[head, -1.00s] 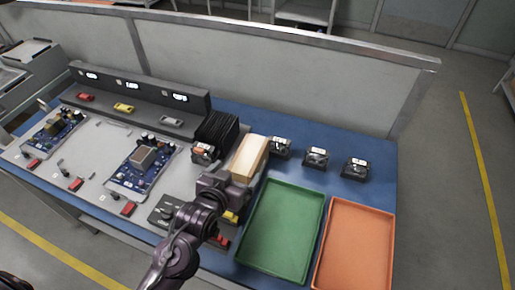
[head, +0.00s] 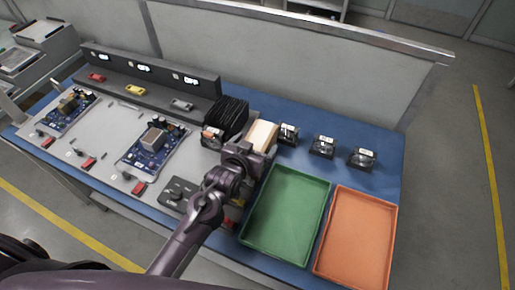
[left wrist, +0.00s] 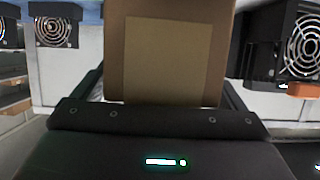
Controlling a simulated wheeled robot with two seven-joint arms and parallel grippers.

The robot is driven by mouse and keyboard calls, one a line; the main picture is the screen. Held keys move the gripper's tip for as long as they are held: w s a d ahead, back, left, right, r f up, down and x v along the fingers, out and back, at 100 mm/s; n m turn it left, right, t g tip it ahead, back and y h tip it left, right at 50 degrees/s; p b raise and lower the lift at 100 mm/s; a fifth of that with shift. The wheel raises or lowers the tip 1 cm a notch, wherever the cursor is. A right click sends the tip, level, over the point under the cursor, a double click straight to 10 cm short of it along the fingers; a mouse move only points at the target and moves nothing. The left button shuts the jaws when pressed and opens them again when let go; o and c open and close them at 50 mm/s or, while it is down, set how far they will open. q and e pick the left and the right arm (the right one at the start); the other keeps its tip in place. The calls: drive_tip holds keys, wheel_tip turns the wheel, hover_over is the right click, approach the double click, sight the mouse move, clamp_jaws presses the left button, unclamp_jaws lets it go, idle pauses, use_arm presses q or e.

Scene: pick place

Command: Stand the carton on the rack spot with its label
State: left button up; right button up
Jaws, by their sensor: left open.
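The carton (head: 262,136) is a pale tan box standing on the table between the black ridged unit and the row of small fan units. In the left wrist view the carton (left wrist: 166,60) is brown with a lighter square panel and fills the middle. My left gripper (head: 251,153) is at the carton's near side and hides its lower part. Its fingers show on either side of the carton in the left wrist view; whether they touch it I cannot tell. The gripper is open. My right gripper is not in view. No rack spot label is readable.
Small black fan units (head: 323,146) stand right of the carton. The black ridged unit (head: 229,115) is close on its left. A green tray (head: 287,214) and an orange tray (head: 355,236) lie in front, both empty. Circuit boards (head: 153,145) lie on the left.

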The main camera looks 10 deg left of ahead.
use_arm(q)
drive_tip(key=c, duration=1.4)
drive_tip(key=shift+o, duration=0.2)
drive_tip(key=shift+r, duration=0.1)
drive_tip(key=shift+r, duration=0.15)
